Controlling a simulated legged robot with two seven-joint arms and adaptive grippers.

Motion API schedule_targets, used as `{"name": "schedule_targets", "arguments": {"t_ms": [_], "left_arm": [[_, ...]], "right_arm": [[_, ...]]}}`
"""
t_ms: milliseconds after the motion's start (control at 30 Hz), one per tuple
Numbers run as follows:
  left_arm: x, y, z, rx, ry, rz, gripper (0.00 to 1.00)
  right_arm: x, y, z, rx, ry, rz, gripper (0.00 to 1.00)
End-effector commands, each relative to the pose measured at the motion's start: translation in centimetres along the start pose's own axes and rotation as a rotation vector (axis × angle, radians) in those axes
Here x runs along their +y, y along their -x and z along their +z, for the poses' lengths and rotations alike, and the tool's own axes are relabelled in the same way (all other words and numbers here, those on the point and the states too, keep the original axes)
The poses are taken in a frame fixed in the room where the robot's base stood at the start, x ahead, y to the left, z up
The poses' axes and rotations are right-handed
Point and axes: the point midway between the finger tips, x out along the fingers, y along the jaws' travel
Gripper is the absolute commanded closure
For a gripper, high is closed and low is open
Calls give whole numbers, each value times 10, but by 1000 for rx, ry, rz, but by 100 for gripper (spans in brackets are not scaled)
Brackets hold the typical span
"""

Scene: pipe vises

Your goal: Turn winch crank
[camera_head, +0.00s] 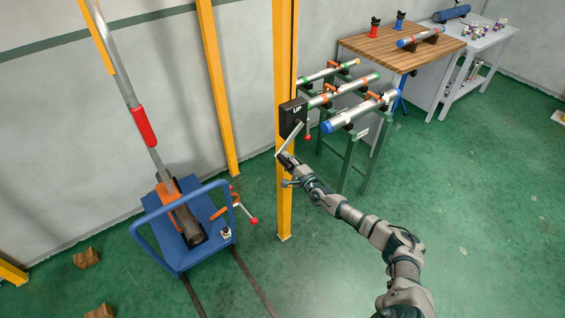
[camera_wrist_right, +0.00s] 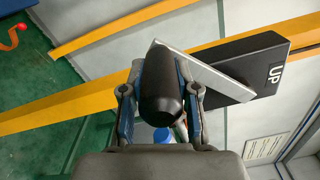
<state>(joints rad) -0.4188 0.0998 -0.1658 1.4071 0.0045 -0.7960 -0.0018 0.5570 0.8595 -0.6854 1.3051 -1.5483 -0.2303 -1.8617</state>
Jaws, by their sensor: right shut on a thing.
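The winch is a black box (camera_head: 293,117) marked "UP", mounted on a yellow post (camera_head: 285,200) in the head view. Its grey crank arm (camera_head: 289,139) slants down and left from the box. In the right wrist view the crank arm (camera_wrist_right: 200,68) runs from the black box (camera_wrist_right: 255,62) to a dark rounded handle (camera_wrist_right: 160,92). My right gripper (camera_head: 289,164) is at the lower end of the crank arm. In the right wrist view its fingers (camera_wrist_right: 160,95) are on both sides of the handle, shut on it. My left gripper is not in view.
A blue-framed cart (camera_head: 180,228) with a tall pole stands at left. A green rack (camera_head: 350,160) with several pipes is behind the post. A wooden-topped table (camera_head: 385,45) and a grey table (camera_head: 490,42) stand at the back right.

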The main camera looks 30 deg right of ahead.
Motion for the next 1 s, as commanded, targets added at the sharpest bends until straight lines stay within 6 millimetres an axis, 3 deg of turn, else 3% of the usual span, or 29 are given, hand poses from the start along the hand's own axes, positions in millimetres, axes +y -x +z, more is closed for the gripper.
{"name": "schedule_targets", "arguments": {"t_ms": [33,300,700,733,800,1000], "left_arm": [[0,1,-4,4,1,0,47],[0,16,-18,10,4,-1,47],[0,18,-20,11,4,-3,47],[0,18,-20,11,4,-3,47],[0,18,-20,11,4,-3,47],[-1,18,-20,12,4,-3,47]], "right_arm": [[20,3,-3,-2,18,31,100],[20,3,-10,-1,69,30,100],[19,4,-12,0,73,29,100],[19,4,-12,0,73,29,62],[19,4,-12,0,72,29,45],[15,3,-12,0,71,22,44]]}}
